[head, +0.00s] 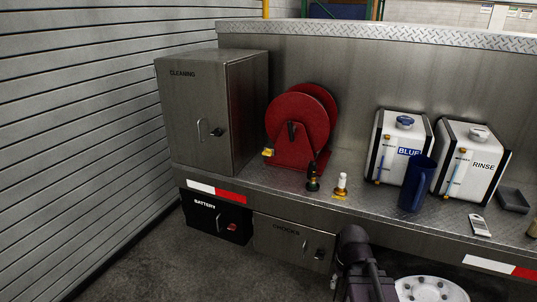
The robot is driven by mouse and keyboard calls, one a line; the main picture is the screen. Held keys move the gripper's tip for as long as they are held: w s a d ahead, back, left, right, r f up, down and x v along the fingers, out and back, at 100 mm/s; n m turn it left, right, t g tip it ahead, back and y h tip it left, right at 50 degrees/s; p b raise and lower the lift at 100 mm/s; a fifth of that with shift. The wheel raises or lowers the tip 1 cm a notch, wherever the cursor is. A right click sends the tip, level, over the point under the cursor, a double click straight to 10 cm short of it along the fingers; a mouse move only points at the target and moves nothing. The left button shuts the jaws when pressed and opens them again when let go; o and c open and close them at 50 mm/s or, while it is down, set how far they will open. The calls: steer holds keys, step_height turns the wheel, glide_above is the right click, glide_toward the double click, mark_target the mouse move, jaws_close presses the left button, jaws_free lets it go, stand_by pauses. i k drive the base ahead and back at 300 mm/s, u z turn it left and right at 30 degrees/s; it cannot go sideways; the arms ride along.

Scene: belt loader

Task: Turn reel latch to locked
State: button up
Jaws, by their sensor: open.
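The red hose reel (298,125) stands on the metal deck, just right of the CLEANING cabinet. A small yellow piece (268,152) sits at the reel's lower left. A dark hose end with a brass-coloured fitting (313,184) is at its lower right. No lock markings are readable. Dark parts of my arm show at the bottom centre, well below and right of the reel. My gripper's fingers cannot be made out.
The CLEANING cabinet (207,115) stands close left of the reel. A small white-topped brass fitting (341,186) is right of it. Farther right are the BLUE tank (388,135), RINSE tank (480,145) and a blue jug (417,184). BATTERY (205,218) and CHOCKS (275,242) compartments are below the deck.

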mark_target(267, 152)
steer(key=z, duration=0.05)
steer(key=i, duration=0.95)
steer(key=u, duration=0.05)
